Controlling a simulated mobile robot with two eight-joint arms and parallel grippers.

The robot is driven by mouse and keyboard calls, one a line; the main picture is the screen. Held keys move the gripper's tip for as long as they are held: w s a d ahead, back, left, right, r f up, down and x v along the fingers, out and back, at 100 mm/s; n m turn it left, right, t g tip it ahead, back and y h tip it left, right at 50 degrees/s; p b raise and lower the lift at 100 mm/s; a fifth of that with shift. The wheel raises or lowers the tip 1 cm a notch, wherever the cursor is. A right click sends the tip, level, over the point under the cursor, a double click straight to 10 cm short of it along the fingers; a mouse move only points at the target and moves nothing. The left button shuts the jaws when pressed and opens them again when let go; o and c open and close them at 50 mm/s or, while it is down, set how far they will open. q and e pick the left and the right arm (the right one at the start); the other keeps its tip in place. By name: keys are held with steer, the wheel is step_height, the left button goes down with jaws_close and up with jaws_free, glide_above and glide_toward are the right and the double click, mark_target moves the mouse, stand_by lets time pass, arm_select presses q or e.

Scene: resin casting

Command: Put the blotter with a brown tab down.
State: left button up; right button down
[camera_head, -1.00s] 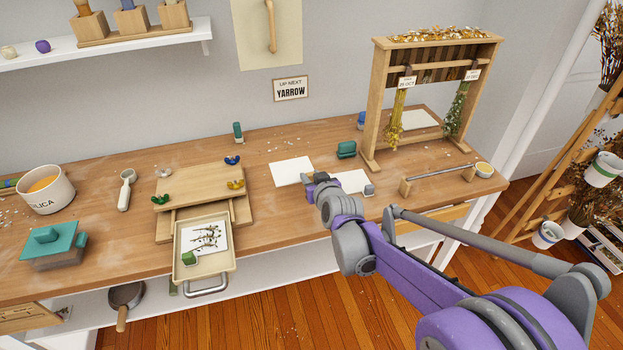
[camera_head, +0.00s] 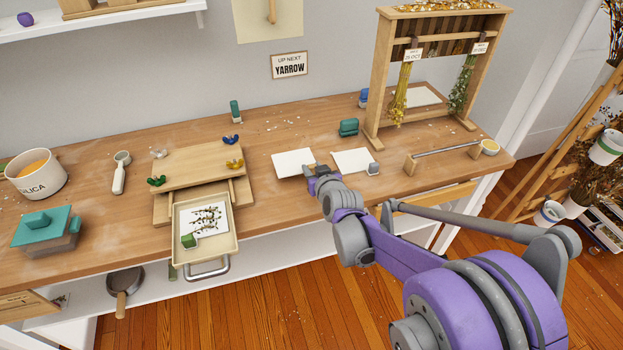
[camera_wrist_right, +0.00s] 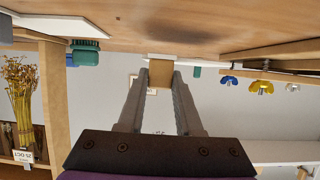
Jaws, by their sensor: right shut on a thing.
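A white blotter (camera_head: 293,163) is at the middle of the bench, just left of my right gripper (camera_head: 312,174). In the right wrist view my right gripper (camera_wrist_right: 160,76) is shut on the blotter's brown tab (camera_wrist_right: 160,71). The blotter shows there as a thin pale edge (camera_wrist_right: 182,58), level and very close to the bench top; I cannot tell whether it touches. The tab is hidden in the head view. My left gripper is not in view.
Another white blotter (camera_head: 352,159) with a grey tab (camera_head: 373,169) lies just right of the gripper. A pale tray (camera_head: 205,246) with pressed sprigs juts out at the front left.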

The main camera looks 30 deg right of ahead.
steer(key=shift+f+b, duration=0.4)
steer(key=shift+f, duration=1.35)
steer(key=shift+f, duration=0.1)
steer(key=c, duration=0.6)
jaws_free()
steer(key=shift+r, duration=0.25)
steer(key=p+v, duration=0.2)
steer(key=v, duration=1)
steer(key=s+a+f+n+g+y, duration=0.1)
steer(key=s+a+f+g, duration=0.1)
steer(key=s+a, duration=0.2)
steer(key=s+a+f+n+g+y, duration=0.1)
steer(key=s+a+f+g, duration=0.1)
steer(key=s+a, duration=0.3)
steer(key=s+a+f+g+y, duration=0.1)
steer(key=s+a+g, duration=0.3)
steer(key=s, duration=0.6)
steer(key=shift+s+a+f+n, duration=0.35)
steer(key=shift+a+f+n, duration=0.1)
steer(key=shift+f, duration=0.2)
